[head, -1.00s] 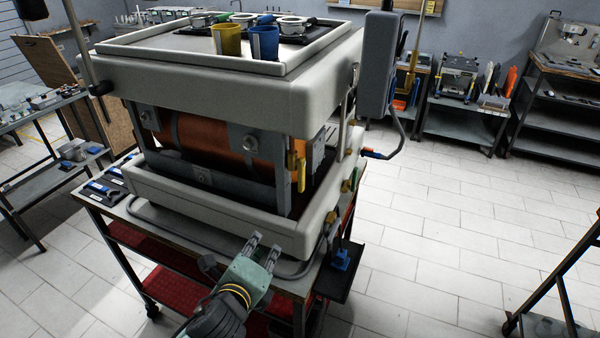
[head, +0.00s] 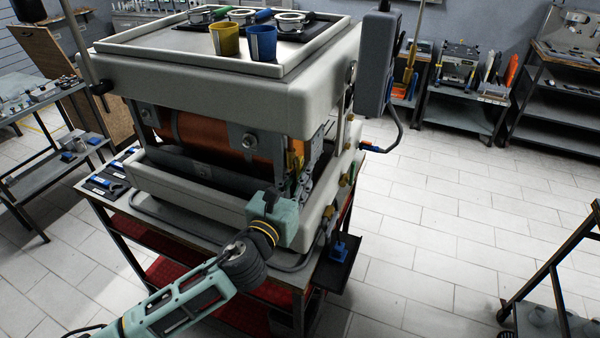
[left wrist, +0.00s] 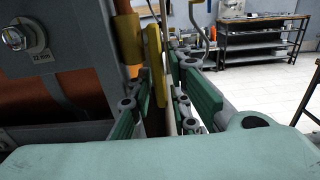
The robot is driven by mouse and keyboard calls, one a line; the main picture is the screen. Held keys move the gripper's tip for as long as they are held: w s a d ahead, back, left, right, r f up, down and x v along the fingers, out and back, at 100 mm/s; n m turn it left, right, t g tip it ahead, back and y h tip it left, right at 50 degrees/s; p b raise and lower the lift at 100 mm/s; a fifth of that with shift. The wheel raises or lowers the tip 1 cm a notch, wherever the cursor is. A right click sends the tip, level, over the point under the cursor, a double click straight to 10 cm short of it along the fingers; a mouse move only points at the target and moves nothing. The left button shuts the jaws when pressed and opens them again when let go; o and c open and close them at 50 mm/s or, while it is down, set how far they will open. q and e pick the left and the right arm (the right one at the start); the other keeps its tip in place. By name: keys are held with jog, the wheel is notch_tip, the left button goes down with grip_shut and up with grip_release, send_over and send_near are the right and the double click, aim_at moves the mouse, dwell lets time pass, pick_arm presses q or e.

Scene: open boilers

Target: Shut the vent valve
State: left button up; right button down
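A yellow lever (left wrist: 154,65) hangs upright beside a brass-coloured fitting (left wrist: 128,38) in the left wrist view. It looks like the valve's handle, but I can read no label naming it. In the head view the yellow lever (head: 296,158) shows at the open front corner of the coffee machine (head: 190,80), partly hidden by my gripper. My left gripper (head: 303,180) reaches into this corner. In the left wrist view the fingers of my left gripper (left wrist: 163,92) are apart, with the lever between and beyond them; I see no clear contact. My right gripper is out of view.
The orange boiler (head: 210,135) lies inside the machine, left of the lever. Yellow and blue cups (head: 262,43) stand on top. A grey box (head: 378,62) is fixed at the right side. The floor to the right (head: 430,230) is clear.

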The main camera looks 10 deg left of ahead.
pick_arm(q)
jog(key=shift+w+d, duration=0.1)
jog(key=shift+w, duration=0.3)
jog(key=shift+c, duration=0.3)
grip_shut()
